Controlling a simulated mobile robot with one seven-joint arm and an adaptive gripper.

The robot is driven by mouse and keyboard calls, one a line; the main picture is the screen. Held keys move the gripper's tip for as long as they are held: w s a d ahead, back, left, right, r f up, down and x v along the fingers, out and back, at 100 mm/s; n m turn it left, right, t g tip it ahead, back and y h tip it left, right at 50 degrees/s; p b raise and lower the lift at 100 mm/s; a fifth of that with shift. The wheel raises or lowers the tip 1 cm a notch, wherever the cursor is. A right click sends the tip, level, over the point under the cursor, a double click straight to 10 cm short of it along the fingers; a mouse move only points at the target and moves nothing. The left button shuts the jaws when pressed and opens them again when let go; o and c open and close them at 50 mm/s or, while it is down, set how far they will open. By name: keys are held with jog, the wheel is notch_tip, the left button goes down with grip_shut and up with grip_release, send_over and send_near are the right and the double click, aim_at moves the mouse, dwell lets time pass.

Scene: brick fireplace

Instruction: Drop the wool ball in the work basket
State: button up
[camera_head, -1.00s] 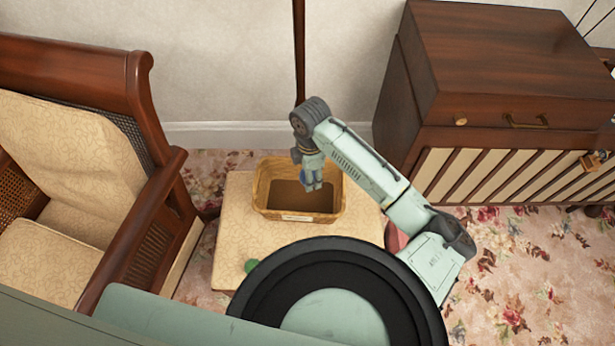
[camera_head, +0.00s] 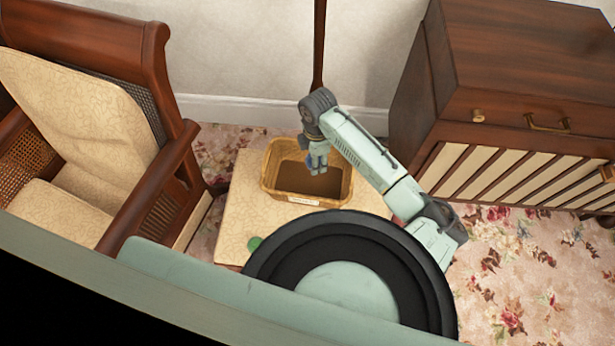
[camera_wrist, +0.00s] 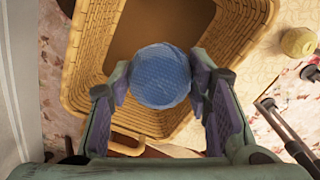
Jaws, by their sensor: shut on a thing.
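The wool ball (camera_wrist: 161,76) is blue and textured, held between the two fingers of my gripper (camera_wrist: 162,84) in the wrist view. My gripper is shut on it. In the head view my gripper (camera_head: 318,165) hangs over the work basket, and only a bit of blue shows at its fingers. The work basket (camera_head: 275,190) is a yellow-brown woven box with an open top and a brown inside. In the wrist view its woven wall (camera_wrist: 82,60) surrounds the ball on several sides. The ball appears over the opening; its exact height above the rim is unclear.
The basket stands on a pale padded stool (camera_head: 236,215). A green ball (camera_head: 254,243) lies near the stool's front left. A yellowish round object (camera_wrist: 298,42) shows in the wrist view. A wooden armchair (camera_head: 150,190) stands left, a dark wooden cabinet (camera_head: 520,60) right.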

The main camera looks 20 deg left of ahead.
jog(key=o, duration=1.2)
notch_tip(320, 180, up, 12)
jog(key=shift+f, duration=0.1)
dwell(0.4)
